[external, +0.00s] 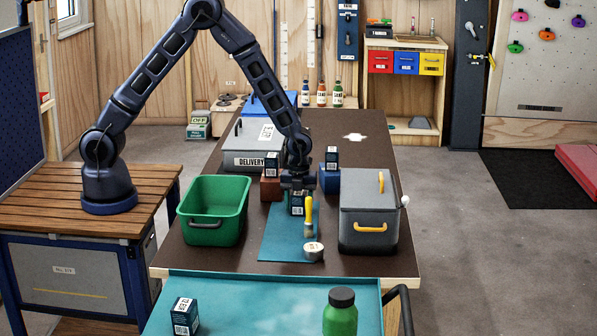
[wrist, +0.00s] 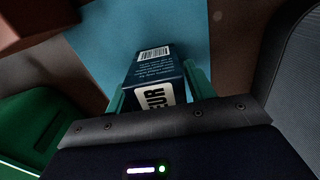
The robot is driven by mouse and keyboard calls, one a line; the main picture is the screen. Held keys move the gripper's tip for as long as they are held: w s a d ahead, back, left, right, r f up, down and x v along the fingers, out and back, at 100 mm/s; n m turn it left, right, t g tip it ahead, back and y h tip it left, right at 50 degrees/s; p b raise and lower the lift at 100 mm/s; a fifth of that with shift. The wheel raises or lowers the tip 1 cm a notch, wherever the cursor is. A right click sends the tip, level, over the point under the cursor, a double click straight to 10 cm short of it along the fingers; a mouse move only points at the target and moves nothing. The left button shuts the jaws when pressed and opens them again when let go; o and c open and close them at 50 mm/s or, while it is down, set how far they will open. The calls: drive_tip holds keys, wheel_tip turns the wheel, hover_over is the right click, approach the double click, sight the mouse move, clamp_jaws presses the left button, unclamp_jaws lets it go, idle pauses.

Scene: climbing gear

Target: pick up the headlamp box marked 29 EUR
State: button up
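A dark blue headlamp box (wrist: 156,66) sits between the fingers of my gripper (wrist: 158,88) in the wrist view. Its barcode shows, and the letters "EUR" on a white label; the number is hidden by the gripper body. In the external view this box (external: 297,204) is under my gripper (external: 298,188), over the blue mat. The fingers lie close along both sides; I cannot tell whether they press on it. Similar boxes stand on a red-brown block (external: 271,165) and a blue block (external: 332,158). Another box (external: 185,316) is on the teal tray; its price is too small to read surely.
A green bin (external: 215,183) stands left of my gripper and a grey lidded box (external: 369,222) right. A yellow-handled brush (external: 308,216) and a small round tin (external: 313,251) are just in front. A grey delivery box (external: 252,158) is behind. A green bottle (external: 340,316) stands in front.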

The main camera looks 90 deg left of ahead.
drive_tip(key=c, duration=0.7)
drive_tip(key=shift+c, duration=0.2)
